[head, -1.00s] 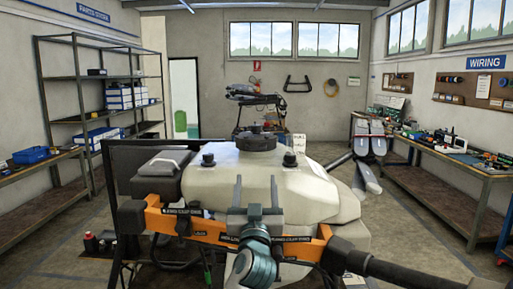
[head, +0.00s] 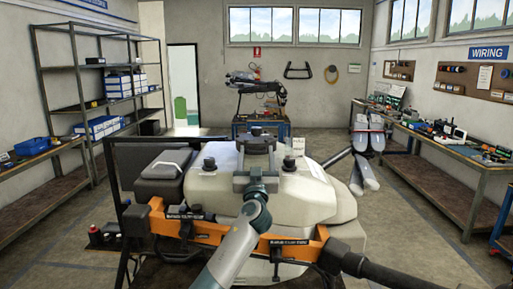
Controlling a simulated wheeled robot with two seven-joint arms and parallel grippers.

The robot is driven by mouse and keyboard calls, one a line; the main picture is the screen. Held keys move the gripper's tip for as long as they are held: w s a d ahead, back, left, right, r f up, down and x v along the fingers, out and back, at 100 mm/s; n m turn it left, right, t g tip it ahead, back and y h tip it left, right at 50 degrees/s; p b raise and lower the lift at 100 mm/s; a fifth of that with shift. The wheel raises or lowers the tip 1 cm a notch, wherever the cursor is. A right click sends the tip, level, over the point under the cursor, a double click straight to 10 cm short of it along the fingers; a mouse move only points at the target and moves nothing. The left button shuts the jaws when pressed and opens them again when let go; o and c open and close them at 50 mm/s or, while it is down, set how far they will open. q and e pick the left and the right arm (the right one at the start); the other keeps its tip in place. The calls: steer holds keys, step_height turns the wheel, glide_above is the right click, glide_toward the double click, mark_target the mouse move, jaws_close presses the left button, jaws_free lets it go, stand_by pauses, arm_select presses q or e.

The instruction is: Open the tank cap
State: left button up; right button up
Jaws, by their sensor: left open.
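The pale tank (head: 305,195) of the drone stands in the middle of the head view, behind an orange frame bar (head: 205,232). The dark round tank cap (head: 257,146) sits on top of the tank, partly hidden by my left gripper (head: 256,158). That gripper is open, with one finger at the left of the cap and one at the right in the picture. I cannot tell whether the fingers touch it. The cap appears seated on the tank. My right gripper is not in view.
Smaller dark knobs (head: 209,163) stand on the tank beside the cap. A black drone arm (head: 390,273) reaches out at lower right.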

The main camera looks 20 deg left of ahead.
arm_select(q)
steer(key=shift+w+a+r, duration=0.15)
steer(key=shift+w+r, duration=0.05)
steer(key=shift+w, duration=0.3)
